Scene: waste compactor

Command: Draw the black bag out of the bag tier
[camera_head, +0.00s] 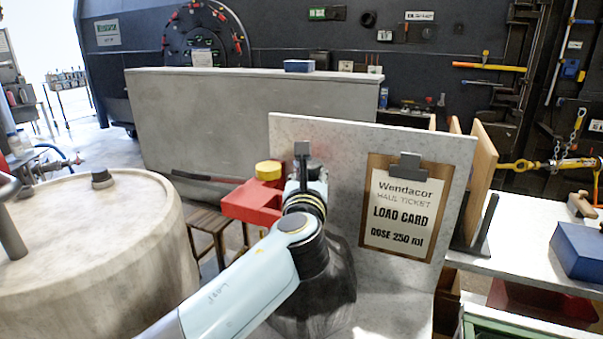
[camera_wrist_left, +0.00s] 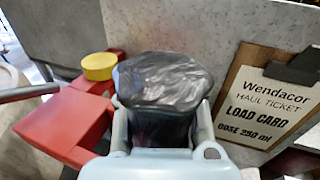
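A black bag top, glossy and wrinkled (camera_wrist_left: 165,78), sits between the two fingers of my left gripper (camera_wrist_left: 163,130) in the left wrist view. The fingers stand wide apart on its sides; whether they press on it I cannot tell. In the head view my left gripper (camera_head: 303,165) is in front of the grey panel, and a dark glossy mass (camera_head: 335,290) shows below my arm, partly hidden by it. A red device with a yellow cap (camera_head: 252,202) is just left of the gripper; it also shows in the left wrist view (camera_wrist_left: 65,125). My right gripper is out of view.
A grey upright panel (camera_head: 340,135) stands behind the gripper, with a load card clipboard (camera_head: 402,212) on its right part. A large pale drum (camera_head: 85,250) fills the left. A blue box (camera_head: 580,250) lies on the bench at right. A long grey wall (camera_head: 210,120) stands behind.

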